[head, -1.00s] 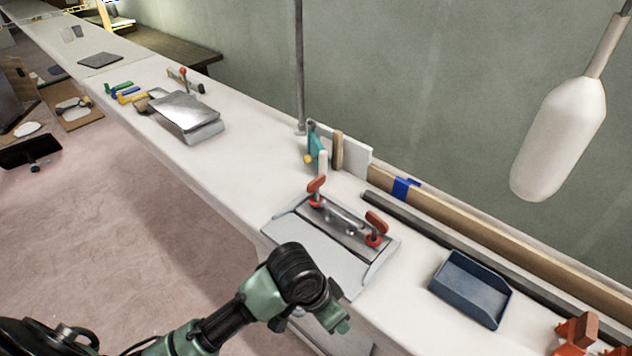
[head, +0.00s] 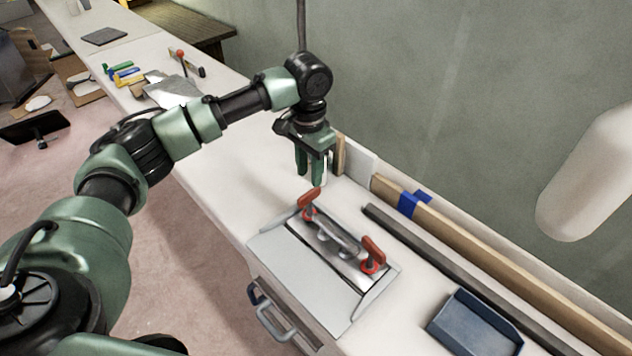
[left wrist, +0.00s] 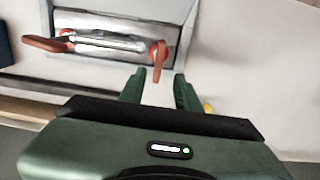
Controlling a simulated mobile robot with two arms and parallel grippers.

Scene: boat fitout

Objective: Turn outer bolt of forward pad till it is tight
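A grey metal fixture (head: 300,275) with a flat tray-like plate sits on the white bench. A shiny metal fitting (head: 338,243) lies along its back, with a red-handled clamp at its left end (head: 309,203) and another at its right end (head: 372,256). Small round bolt-like heads show on the fitting; which is the forward pad's outer bolt I cannot tell. My left gripper (head: 309,178) points down, open and empty, above and just behind the left clamp. In the left wrist view its fingers (left wrist: 158,82) are apart, near a red clamp handle (left wrist: 159,60). My right gripper is out of view.
A blue open tray (head: 475,325) stands right of the fixture. A dark bar (head: 440,245) and a wooden plank with blue tape (head: 470,240) run along the wall. A pale hanging cylinder (head: 590,180) is at far right. Tools lie farther left on the bench (head: 225,195).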

